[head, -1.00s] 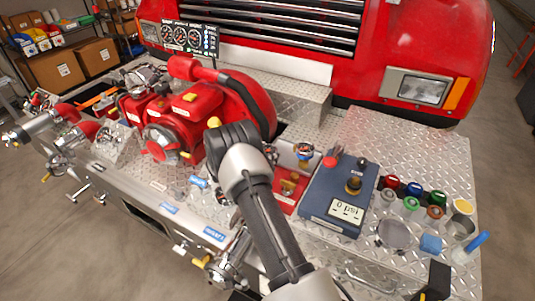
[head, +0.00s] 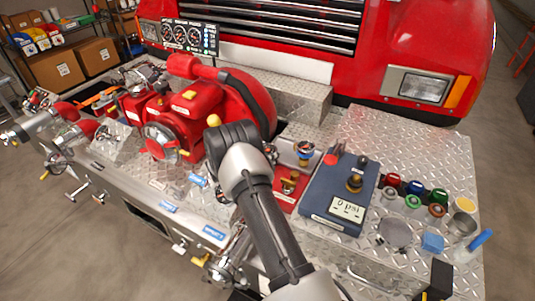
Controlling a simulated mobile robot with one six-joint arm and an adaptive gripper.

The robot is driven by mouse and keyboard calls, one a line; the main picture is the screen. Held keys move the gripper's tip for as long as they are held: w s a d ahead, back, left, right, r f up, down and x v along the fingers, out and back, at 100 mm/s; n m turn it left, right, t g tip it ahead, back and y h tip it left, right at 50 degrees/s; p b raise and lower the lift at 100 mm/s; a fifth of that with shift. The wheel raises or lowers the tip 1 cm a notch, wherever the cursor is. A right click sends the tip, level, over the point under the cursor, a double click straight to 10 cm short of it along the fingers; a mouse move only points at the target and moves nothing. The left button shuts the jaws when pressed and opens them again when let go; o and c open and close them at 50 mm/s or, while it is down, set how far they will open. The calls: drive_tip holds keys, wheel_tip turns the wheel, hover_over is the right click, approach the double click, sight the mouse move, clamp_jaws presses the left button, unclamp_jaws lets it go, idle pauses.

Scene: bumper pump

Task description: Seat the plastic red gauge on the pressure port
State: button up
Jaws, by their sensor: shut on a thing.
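My arm's dark wrist (head: 236,140) is above the bumper deck, beside the red pump. The gripper and whatever it holds are hidden behind my arm, so the jaws do not show. I cannot pick out the red gauge with certainty. A blue-grey box (head: 322,202) with a "0 psi" display (head: 347,209) carries an upright brass fitting (head: 354,184), which may be the pressure port. A red plate (head: 283,202) left of it bears another brass fitting (head: 289,184).
The red pump (head: 190,118) with its hose stands left of my arm. Several coloured caps (head: 414,190), a metal cup (head: 464,226) and a blue block (head: 432,243) crowd the right of the deck. The tread plate (head: 400,145) behind them is clear.

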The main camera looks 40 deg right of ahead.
drive_tip(key=o, duration=1.2)
drive_tip(key=shift+c, duration=0.2)
drive_tip(key=o, duration=0.3)
drive_tip(key=shift+f, duration=0.1)
drive_tip(key=shift+a, duration=0.1)
drive_tip(key=v, duration=1.2)
